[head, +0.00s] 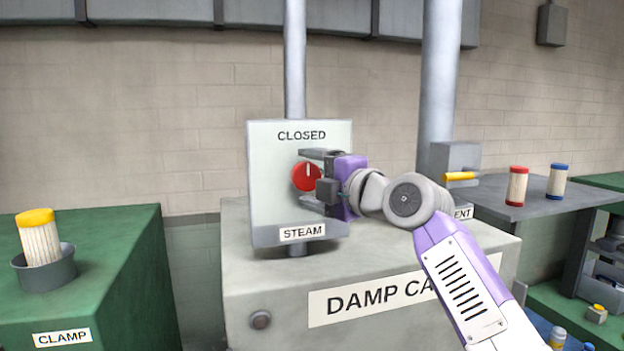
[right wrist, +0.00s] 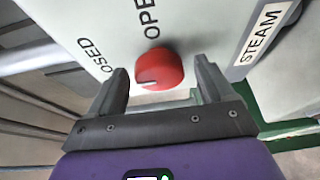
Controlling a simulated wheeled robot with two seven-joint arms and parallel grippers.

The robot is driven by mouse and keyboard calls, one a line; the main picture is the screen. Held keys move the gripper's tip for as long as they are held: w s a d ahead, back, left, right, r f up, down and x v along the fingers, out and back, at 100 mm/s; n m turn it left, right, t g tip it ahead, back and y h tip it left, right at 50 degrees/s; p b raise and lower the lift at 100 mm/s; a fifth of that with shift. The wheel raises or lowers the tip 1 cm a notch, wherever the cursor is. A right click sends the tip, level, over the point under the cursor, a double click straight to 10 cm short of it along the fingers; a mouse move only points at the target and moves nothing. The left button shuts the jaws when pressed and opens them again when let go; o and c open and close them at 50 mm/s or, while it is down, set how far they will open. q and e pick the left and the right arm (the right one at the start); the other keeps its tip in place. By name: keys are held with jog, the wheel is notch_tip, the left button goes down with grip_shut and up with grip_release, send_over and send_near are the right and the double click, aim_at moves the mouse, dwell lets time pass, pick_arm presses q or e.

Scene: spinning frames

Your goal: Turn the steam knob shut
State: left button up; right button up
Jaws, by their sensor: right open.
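The red steam knob (head: 304,177) is on the front of a pale grey panel (head: 268,190) labelled CLOSED at the top and STEAM at the bottom. Its white mark points up toward CLOSED. In the right wrist view the knob (right wrist: 160,68) shows between the fingertips, its mark pointing left, on the CLOSED side; the word OPEN is partly visible there. My right gripper (head: 303,178) is open, one finger above the knob and one below, with gaps on both sides. I cannot tell how far the tips reach around it. My left gripper is out of view.
The panel stands on a grey cabinet (head: 240,290) with a vertical pipe (head: 295,60) behind it. A green CLAMP bench (head: 120,260) with a yellow-topped bobbin (head: 38,240) is at left. Red and blue bobbins stand on a grey table (head: 500,205) at right.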

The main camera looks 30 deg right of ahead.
jog(key=s+d+b, duration=0.1)
jog(key=s+b, duration=0.1)
jog(key=s, duration=0.5)
jog(key=shift+s, duration=0.2)
